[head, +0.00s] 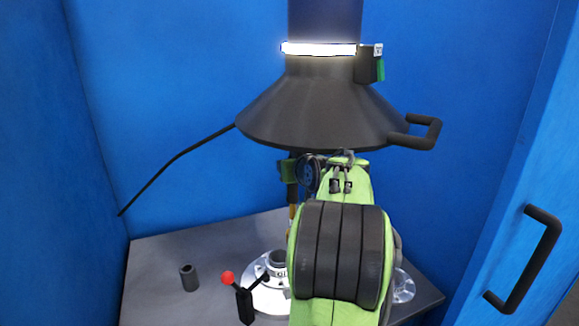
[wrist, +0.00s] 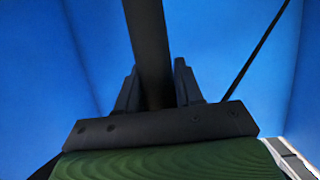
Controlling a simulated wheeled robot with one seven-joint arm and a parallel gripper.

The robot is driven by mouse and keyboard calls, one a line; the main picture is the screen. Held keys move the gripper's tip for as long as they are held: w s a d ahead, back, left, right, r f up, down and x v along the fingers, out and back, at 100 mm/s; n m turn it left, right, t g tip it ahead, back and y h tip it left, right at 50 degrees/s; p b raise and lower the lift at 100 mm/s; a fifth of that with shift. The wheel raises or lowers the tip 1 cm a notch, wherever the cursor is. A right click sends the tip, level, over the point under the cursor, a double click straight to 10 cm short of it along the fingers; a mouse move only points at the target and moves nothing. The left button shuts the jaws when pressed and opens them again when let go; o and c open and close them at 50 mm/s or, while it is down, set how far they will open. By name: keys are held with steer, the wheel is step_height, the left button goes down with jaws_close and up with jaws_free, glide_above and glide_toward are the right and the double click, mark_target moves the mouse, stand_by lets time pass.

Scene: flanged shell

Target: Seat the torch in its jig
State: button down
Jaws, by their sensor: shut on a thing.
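In the wrist view my gripper (wrist: 155,66) has its two dark fingers closed on either side of a long dark bar, which I take to be the torch (wrist: 149,40). The bar runs up out of the top of that view. In the head view a thin upright dark and brass-coloured piece, seemingly the torch (head: 292,215), shows just left of my green arm. Its lower end is over or behind a pale round flanged base with a grey collar (head: 276,258), which may be the jig. My arm hides part of this base, so I cannot tell whether they touch.
A wide black hood (head: 310,110) hangs above. Blue walls close in the sides, and a black handle (head: 540,260) juts out at right.

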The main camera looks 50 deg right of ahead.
mark_target(291, 200)
step_height(291, 200, down, 6)
steer(key=b, duration=0.5)
steer(key=shift+r+b, duration=0.1)
steer(key=shift+b, duration=0.25)
steer(key=shift+f+b, duration=2.25)
steer(key=shift+b, duration=0.25)
stand_by(0.9)
steer(key=c, duration=0.6)
jaws_free()
steer(key=shift+c, duration=0.2)
steer(key=p+v, duration=0.1)
steer(key=v, duration=1.4)
steer(key=shift+s+a+p, duration=0.25)
steer(key=shift+p, duration=0.05)
steer(key=shift+r, duration=0.1)
